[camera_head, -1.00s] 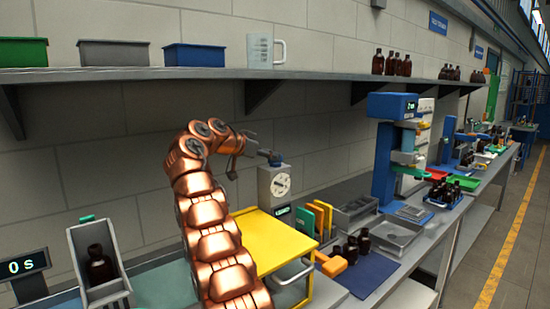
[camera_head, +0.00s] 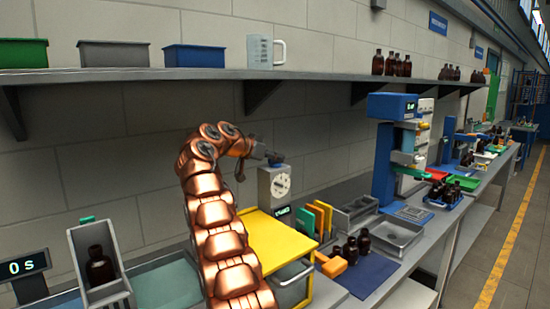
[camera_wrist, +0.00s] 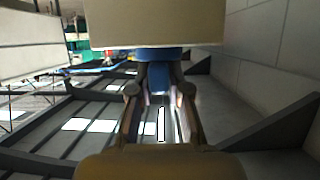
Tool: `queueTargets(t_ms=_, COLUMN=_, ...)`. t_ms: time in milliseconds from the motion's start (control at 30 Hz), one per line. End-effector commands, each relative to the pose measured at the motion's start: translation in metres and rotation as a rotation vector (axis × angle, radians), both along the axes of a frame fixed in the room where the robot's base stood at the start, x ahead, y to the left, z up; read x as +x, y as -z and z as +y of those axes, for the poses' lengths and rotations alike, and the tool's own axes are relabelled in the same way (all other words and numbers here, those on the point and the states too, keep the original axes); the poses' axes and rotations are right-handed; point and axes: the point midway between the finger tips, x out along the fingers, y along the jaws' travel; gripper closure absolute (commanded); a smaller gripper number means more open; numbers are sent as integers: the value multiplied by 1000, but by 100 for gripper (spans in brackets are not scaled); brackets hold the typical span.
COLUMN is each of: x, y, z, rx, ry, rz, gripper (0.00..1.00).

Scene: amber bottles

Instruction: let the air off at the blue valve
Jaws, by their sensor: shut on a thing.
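The blue valve (camera_head: 276,160) sits on top of a grey box with a round white dial (camera_head: 280,184), at the back of the bench. In the wrist view the blue valve (camera_wrist: 158,76) lies between my fingertips, below the pale box body (camera_wrist: 155,24). My gripper (camera_wrist: 159,91) is shut on the valve. In the head view my gripper (camera_head: 262,153) reaches it from the left, and the fingertips are small and partly hard to make out.
A yellow-topped unit (camera_head: 275,243) with a grey handle stands in front of the dial box. A shelf (camera_head: 330,72) runs above. Brown bottles (camera_head: 351,250) stand on a blue mat to the right. A tilted grey bin (camera_head: 92,241) holds a bottle at left.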

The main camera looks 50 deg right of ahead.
Motion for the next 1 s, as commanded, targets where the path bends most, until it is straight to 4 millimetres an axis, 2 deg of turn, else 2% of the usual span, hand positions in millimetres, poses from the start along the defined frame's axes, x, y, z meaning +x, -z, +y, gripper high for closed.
queueTargets(t_ms=567, x=0, y=2, z=1, rx=-1, ry=-39, rz=0, gripper=100)
queueTargets(t_ms=1000, x=-1, y=2, z=1, rx=0, ry=-151, rz=-3, gripper=100)
